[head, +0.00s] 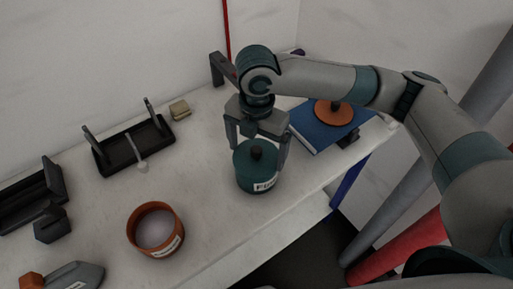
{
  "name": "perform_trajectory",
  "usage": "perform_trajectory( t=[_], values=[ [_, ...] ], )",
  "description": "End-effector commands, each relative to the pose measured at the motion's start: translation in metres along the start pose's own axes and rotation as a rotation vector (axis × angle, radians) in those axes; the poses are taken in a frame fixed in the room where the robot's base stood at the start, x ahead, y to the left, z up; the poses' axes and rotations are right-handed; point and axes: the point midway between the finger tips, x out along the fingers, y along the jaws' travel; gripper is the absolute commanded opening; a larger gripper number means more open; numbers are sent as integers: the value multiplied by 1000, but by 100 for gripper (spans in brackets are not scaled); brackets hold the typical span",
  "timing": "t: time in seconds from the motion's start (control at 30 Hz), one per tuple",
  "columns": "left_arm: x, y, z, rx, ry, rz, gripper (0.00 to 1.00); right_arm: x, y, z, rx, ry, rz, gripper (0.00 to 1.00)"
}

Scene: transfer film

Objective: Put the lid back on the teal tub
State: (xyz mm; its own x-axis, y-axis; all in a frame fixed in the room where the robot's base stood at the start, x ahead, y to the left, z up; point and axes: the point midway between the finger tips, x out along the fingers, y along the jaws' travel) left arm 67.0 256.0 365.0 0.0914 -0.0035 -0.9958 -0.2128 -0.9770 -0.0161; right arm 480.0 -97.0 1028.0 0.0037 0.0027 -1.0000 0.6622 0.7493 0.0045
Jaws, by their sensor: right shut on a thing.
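The teal tub (247,183) with a white label stands on the pale table near its front edge. A teal lid (248,160) with a dark knob is at its top, level or nearly so; I cannot tell whether it is fully seated. My right gripper (259,159) reaches down from above, its fingers wide apart on either side of the lid, shut on it. The fingers hide parts of the rim. My left gripper is not in view.
An open orange tub (133,231) stands to the left. An orange lid (333,113) lies on a blue book (312,136) at the right. Table between is clear.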

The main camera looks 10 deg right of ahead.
Motion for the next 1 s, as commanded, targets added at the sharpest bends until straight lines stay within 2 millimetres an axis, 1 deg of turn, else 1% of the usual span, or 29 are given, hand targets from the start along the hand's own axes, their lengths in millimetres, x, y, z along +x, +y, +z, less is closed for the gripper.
perform_trajectory(
  t=[0.4,1.0],
  values=[
    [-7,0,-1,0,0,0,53,-1,0,0,0,0,0,73],
    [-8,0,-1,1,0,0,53,0,0,0,0,0,0,73]
  ],
)
